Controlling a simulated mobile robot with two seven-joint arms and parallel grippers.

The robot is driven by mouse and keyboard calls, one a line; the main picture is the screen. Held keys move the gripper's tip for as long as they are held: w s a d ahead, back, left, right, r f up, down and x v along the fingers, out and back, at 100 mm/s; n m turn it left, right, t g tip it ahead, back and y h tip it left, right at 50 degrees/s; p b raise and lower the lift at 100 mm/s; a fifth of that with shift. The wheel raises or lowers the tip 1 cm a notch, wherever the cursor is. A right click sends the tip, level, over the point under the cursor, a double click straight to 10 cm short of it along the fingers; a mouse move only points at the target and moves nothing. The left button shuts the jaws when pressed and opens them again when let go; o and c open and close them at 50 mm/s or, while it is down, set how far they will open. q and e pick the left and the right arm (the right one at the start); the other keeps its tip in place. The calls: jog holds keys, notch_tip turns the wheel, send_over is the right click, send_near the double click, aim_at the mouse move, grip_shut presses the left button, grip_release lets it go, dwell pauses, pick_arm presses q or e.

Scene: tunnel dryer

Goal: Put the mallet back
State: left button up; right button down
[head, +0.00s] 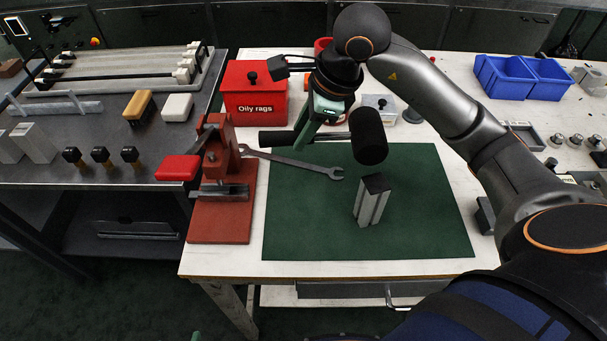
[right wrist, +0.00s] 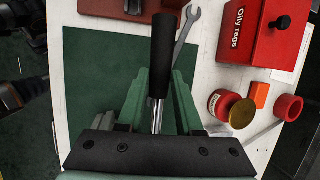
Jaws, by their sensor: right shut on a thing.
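The mallet has a black cylindrical head (head: 368,136) and a black handle grip (head: 277,138). It lies about level in the air above the green mat (head: 420,228). My right gripper (head: 306,133) is shut on the mallet between head and grip. In the right wrist view the black grip (right wrist: 163,58) and a short bright length of shaft (right wrist: 157,118) show between the green fingers of my right gripper (right wrist: 158,100); the head is hidden there. My left gripper is not clearly seen in the head view.
A grey profile block (head: 369,208) stands on the mat below the mallet head. A wrench (head: 300,162) lies beside the red vise-like tool (head: 219,165). A red "Oily rags" box (head: 254,105) and blue bins (head: 505,77) stand farther back. The mat's front is clear.

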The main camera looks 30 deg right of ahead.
notch_tip(320, 180, down, 12)
jog(key=shift+r+b, duration=0.2)
jog(key=shift+b, duration=0.6)
jog(key=c, duration=0.6)
grip_release()
jog(key=p+v, duration=0.1)
jog(key=v, duration=1.1)
jog(key=shift+p, duration=0.35)
